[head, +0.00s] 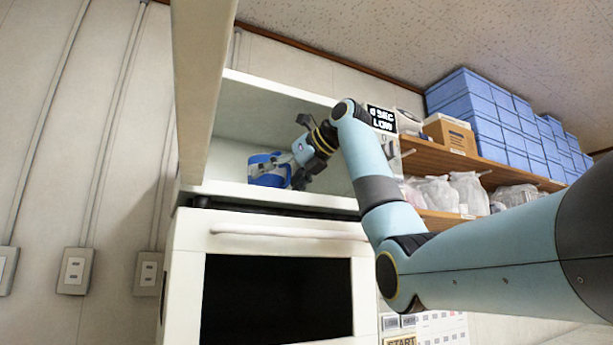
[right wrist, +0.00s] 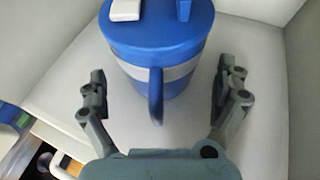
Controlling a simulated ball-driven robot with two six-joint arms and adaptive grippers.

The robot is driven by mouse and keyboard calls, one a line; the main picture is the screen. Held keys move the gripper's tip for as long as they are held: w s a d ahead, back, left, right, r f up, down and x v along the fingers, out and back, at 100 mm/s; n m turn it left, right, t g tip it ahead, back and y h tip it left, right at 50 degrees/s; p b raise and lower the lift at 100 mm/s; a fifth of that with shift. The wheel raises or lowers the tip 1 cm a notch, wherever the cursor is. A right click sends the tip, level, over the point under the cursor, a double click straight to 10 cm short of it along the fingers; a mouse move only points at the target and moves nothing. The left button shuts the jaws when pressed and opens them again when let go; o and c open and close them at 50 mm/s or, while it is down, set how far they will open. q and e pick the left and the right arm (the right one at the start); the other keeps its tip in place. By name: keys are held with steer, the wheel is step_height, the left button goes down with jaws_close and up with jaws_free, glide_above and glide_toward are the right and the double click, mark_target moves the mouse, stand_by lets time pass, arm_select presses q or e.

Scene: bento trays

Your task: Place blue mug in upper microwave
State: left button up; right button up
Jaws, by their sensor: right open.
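The blue mug (head: 268,169) has a grey-white band and a lid. It stands on the floor of the open upper microwave (head: 225,188), inside its white cavity. In the right wrist view the mug (right wrist: 160,45) stands upright, with its blue handle pointing toward my gripper. My right gripper (head: 293,170) is inside the cavity opening, beside the mug. In the right wrist view its fingers (right wrist: 160,95) are spread wide on either side of the handle, with visible gaps to the mug. My left gripper does not show.
The upper microwave's door (head: 200,75) stands open at the left. A lower microwave (head: 190,255) with a dark window and a long handle sits below, its door shut. At the right are wooden shelves (head: 455,160) with blue boxes (head: 480,105) and plastic bags (head: 470,190).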

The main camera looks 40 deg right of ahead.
steer(key=b+v, duration=0.6)
steer(key=v, duration=0.2)
steer(key=shift+s+b, duration=0.3)
steer(key=shift+s+d+r, duration=0.15)
steer(key=shift+s+r, duration=0.15)
steer(key=shift+s, duration=0.2)
